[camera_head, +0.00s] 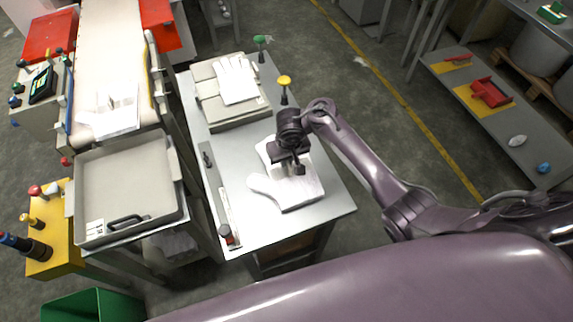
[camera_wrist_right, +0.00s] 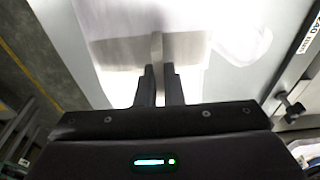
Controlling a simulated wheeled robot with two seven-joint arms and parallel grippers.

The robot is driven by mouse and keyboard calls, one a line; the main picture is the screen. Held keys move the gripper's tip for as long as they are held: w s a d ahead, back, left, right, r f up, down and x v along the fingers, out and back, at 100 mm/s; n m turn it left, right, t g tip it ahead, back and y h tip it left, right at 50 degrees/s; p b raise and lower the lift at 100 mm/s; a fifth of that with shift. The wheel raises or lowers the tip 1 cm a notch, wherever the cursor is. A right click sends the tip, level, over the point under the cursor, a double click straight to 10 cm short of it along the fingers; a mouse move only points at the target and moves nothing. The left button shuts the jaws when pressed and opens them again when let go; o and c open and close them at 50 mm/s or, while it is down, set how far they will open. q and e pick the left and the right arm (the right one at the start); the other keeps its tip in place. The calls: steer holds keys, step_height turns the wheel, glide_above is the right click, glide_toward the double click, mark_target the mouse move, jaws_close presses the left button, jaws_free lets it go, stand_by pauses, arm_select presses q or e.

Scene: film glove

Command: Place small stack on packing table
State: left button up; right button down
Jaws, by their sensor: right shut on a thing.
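The small stack (camera_head: 290,192) is a pile of white gloves at the front of the grey metal packing table (camera_head: 235,165). My right gripper (camera_head: 297,168) is over the stack, pointing down, and hides part of it. In the right wrist view the two dark fingers (camera_wrist_right: 160,85) are close together on the white stack (camera_wrist_right: 125,55), with a narrow grey-beige strip running up from between them. I cannot tell whether the stack rests on the table or is slightly above it. My left gripper is not in view.
A grey case (camera_head: 230,112) with another white glove stack (camera_head: 237,80) sits at the table's back. Green (camera_head: 261,42) and yellow (camera_head: 285,84) knobs stand by the right edge. A grey tray (camera_head: 128,185) and conveyor (camera_head: 115,60) are to the left.

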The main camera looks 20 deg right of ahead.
steer(key=shift+w+f, duration=0.1)
steer(key=shift+f, duration=0.75)
steer(key=shift+r, duration=0.1)
steer(key=c, duration=1.6)
jaws_free()
steer(key=shift+o, duration=0.2)
step_height(320, 180, up, 12)
steer(key=s+p, duration=0.2)
steer(key=p, duration=0.4)
steer(key=shift+p, duration=0.4)
